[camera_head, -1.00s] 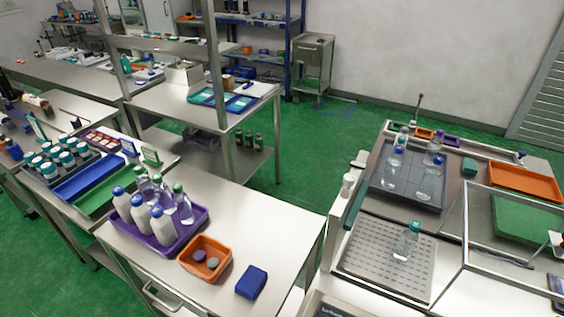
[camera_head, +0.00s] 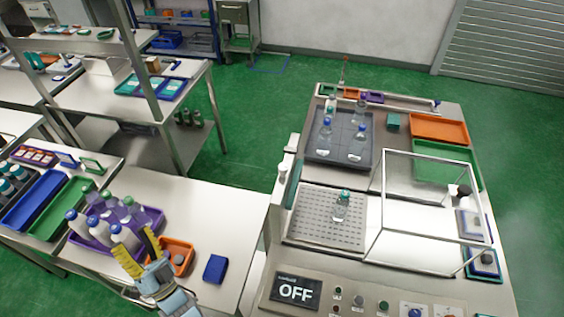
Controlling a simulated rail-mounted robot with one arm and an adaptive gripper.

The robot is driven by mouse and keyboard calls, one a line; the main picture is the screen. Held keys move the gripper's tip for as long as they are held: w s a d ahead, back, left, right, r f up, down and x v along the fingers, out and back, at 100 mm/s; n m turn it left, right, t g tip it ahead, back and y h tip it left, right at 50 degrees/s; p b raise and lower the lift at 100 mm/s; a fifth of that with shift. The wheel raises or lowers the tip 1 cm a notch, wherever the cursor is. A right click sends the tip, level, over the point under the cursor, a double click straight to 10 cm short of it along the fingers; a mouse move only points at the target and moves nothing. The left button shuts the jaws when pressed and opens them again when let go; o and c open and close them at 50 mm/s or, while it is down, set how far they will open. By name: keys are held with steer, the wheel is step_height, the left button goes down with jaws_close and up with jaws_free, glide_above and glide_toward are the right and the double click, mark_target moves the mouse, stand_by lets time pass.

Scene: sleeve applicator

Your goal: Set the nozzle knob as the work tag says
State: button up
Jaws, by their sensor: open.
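My gripper (camera_head: 138,252) is in the lower left, open and empty, with its yellow and black fingers over the purple tray's front edge and the orange bin. It is well away from the sleeve applicator on the right. A dark knob (camera_head: 463,191) stands at the right of the applicator's clear guard. A blue round control (camera_head: 412,312) is on its front panel, cut by the picture's lower edge. I cannot tell which one is the nozzle knob. Two framed cards, one (camera_head: 473,225) behind the other (camera_head: 483,262), lie at the right; their writing is too small to read.
The display (camera_head: 295,291) reads OFF. A bottle (camera_head: 341,206) stands on the perforated plate (camera_head: 305,216), and several more on the dark tray (camera_head: 320,152). The purple tray (camera_head: 77,241) holds bottles; the orange bin (camera_head: 181,272) and a blue block (camera_head: 215,269) are beside it.

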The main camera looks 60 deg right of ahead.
steer(key=w+d+f+m+g+y, duration=0.15)
steer(key=w+d+m+g, duration=0.5)
steer(key=w+d, duration=1)
steer(key=w+d+r+m+g+y, duration=0.1)
steer(key=d+m+g+y, duration=0.15)
steer(key=d, duration=0.55)
steer(key=w+d+r+m+g+y, duration=0.1)
steer(key=w+d+m+g, duration=0.15)
steer(key=d, duration=0.45)
step_height(320, 180, up, 10)
steer(key=m+g+y, duration=0.6)
steer(key=m+g, duration=0.6)
steer(key=g, duration=0.1)
glide_above(282, 166)
steer(key=shift+n+t, duration=0.25)
step_height(282, 166, down, 12)
steer(key=shift+a+b, duration=0.1)
steer(key=shift+b, duration=0.25)
steer(key=shift+f+p, duration=0.4)
steer(key=shift+f, duration=2.4)
